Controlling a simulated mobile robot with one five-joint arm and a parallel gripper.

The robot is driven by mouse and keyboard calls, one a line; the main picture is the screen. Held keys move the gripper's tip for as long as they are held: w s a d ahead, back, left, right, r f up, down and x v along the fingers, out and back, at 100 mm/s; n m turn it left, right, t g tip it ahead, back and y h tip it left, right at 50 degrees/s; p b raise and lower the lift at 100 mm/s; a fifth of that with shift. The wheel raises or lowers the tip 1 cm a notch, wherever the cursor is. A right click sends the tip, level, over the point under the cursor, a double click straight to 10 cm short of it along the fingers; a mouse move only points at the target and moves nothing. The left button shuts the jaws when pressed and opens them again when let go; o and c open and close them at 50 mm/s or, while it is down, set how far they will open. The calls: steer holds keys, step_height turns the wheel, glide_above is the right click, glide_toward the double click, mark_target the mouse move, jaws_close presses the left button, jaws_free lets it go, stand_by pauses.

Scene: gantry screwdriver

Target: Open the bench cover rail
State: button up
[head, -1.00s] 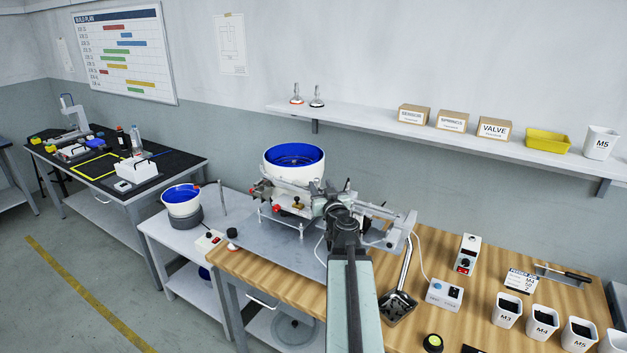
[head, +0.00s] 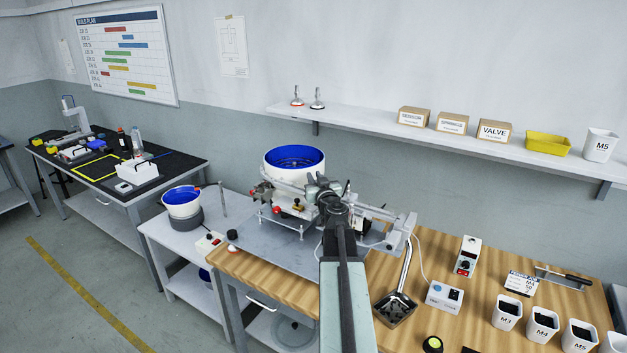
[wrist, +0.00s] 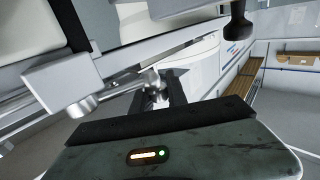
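My gripper (head: 322,184) is at the feeder assembly, in front of the blue-lined bowl (head: 293,160). A pale rail (head: 385,212) runs right from beside my gripper to an end block (head: 400,232). In the wrist view my dark fingers (wrist: 158,98) are spread to either side of a small silver fitting (wrist: 152,80) near a grey rail with a square end block (wrist: 62,84). I cannot tell whether the fingers touch the fitting. My wrist and arm hide part of the rail in the head view.
The feeder stands on a grey plate (head: 270,250) on the wooden bench (head: 440,250). A black-based tool stand (head: 395,307), a control box (head: 444,297) and several white cups are to the right. A wall shelf (head: 370,122) runs behind.

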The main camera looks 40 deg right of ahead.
steer(key=shift+s+a+f, duration=0.1)
steer(key=shift+a, duration=0.3)
jaws_close()
steer(key=d+f+m+g+y+p, duration=0.3)
steer(key=f+m+g+y+p, duration=0.3)
steer(key=m+y+p, duration=0.4)
steer(key=shift+w+d+g+y, duration=0.4)
steer(key=shift+g+y, duration=0.2)
steer(key=shift+y, duration=1.3)
steer(key=shift+a, duration=0.1)
